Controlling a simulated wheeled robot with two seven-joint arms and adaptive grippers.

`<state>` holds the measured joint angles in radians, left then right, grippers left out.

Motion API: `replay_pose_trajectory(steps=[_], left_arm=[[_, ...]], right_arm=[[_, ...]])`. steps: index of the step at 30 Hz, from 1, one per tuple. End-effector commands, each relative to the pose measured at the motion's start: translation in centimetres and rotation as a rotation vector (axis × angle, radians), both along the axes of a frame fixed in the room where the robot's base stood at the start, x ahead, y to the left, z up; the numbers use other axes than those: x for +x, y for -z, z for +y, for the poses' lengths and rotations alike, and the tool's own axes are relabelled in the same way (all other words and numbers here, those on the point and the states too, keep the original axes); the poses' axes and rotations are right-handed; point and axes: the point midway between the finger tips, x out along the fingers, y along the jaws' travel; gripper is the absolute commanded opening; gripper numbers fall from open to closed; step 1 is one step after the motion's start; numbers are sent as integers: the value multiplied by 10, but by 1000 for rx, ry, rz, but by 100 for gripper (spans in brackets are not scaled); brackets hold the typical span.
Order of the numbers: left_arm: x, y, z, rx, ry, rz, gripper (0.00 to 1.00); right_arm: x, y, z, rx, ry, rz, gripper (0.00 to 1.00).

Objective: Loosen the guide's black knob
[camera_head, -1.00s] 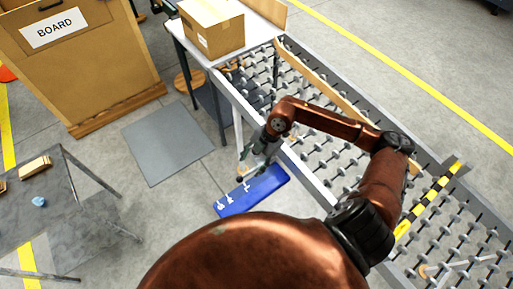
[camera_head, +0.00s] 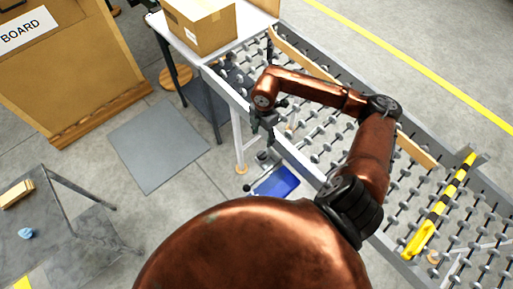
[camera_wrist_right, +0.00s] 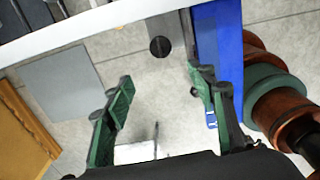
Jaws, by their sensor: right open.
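A round black knob (camera_wrist_right: 160,46) shows in the right wrist view, on a grey bracket (camera_wrist_right: 164,22) below a pale rail edge. My right gripper (camera_wrist_right: 157,78) is open, with its green-padded fingers to either side and the knob just beyond the gap between the fingertips. It is not gripping the knob. In the head view my right gripper (camera_head: 264,132) is at the near side rail of the roller conveyor, small and dark. A wooden guide strip (camera_head: 415,150) runs along the rollers, partly behind my arm. My left gripper is not in view.
The roller conveyor (camera_head: 317,147) runs diagonally, with a white table and cardboard box (camera_head: 201,24) at its far end. A blue object (camera_head: 277,182) lies low beside the conveyor. A grey table (camera_head: 50,225) stands left. A grey floor mat (camera_head: 158,145) lies between.

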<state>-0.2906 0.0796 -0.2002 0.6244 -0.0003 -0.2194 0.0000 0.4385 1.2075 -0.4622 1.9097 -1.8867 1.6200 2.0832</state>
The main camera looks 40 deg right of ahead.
Motion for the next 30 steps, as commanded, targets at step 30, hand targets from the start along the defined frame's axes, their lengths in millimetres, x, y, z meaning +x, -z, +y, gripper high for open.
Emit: replay_pose_trajectory(steps=[30], left_arm=[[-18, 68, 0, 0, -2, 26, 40]], right_arm=[[-6, 131, -4, 1, 11, 22, 51]])
